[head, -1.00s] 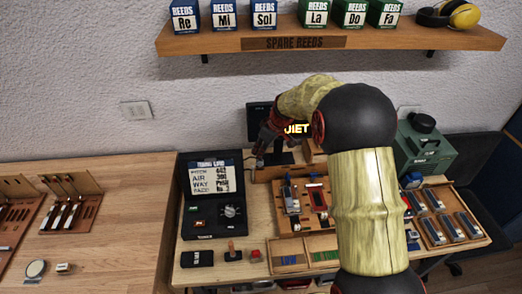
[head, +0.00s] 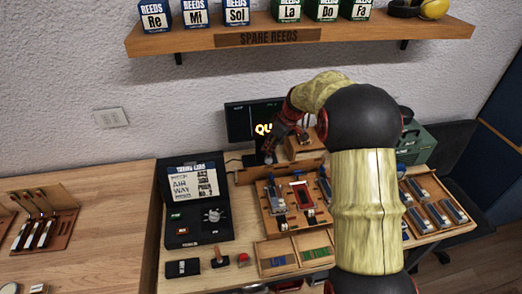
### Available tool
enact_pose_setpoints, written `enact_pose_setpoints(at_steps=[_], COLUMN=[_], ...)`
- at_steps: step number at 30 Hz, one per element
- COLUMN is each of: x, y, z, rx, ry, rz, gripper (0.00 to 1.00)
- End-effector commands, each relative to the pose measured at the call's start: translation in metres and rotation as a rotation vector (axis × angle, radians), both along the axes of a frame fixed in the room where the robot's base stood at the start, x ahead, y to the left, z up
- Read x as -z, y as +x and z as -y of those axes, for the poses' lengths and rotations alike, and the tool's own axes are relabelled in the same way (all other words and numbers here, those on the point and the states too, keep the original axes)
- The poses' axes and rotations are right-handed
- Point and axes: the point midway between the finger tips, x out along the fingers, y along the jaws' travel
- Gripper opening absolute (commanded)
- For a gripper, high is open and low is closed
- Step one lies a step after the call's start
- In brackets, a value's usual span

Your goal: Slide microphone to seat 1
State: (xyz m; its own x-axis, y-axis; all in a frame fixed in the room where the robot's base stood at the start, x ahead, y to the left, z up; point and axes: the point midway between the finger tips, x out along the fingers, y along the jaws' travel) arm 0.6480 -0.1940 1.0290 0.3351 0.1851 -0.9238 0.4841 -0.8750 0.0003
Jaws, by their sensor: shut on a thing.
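My gripper (head: 272,152), dark with red parts, reaches down in front of the monitor, at the left part of the wooden rail (head: 252,176) behind the reed board. It is shut on a small dark thing at the rail, which I take to be the microphone; the gripper and the dark background hide most of it. The reed board (head: 269,219) lies in front of the rail, with several metal and red-topped reed pieces in its seats. I cannot read any seat numbers. My arm hides the right part of the board and rail.
A monitor (head: 238,117) with yellow letters stands behind my gripper. A wooden box (head: 306,150) stands to its right. A black tuning case (head: 197,225) is at left, a tray (head: 262,249) in front, a green case (head: 420,146) at right. A shelf (head: 300,36) hangs above.

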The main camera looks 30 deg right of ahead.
Motion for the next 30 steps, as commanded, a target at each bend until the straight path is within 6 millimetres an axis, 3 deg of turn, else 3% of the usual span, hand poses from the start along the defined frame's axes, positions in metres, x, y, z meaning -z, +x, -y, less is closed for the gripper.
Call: enact_pose_setpoints(at_steps=[6,7,16,25,30], x=[0.0,0.0,0.0,-0.001,-0.015], y=[0.0,0.0,0.0,0.0,-0.004], z=[0.0,0.0,-0.001,0.0,0.003], rx=[0.0,0.0,0.0,0.0,0.001], ry=[0.0,0.0,0.001,0.0,-0.001], rz=[-0.001,-0.001,0.0,0.0,0.003], gripper=[0.0,0.18,0.35,0.36,0.36])
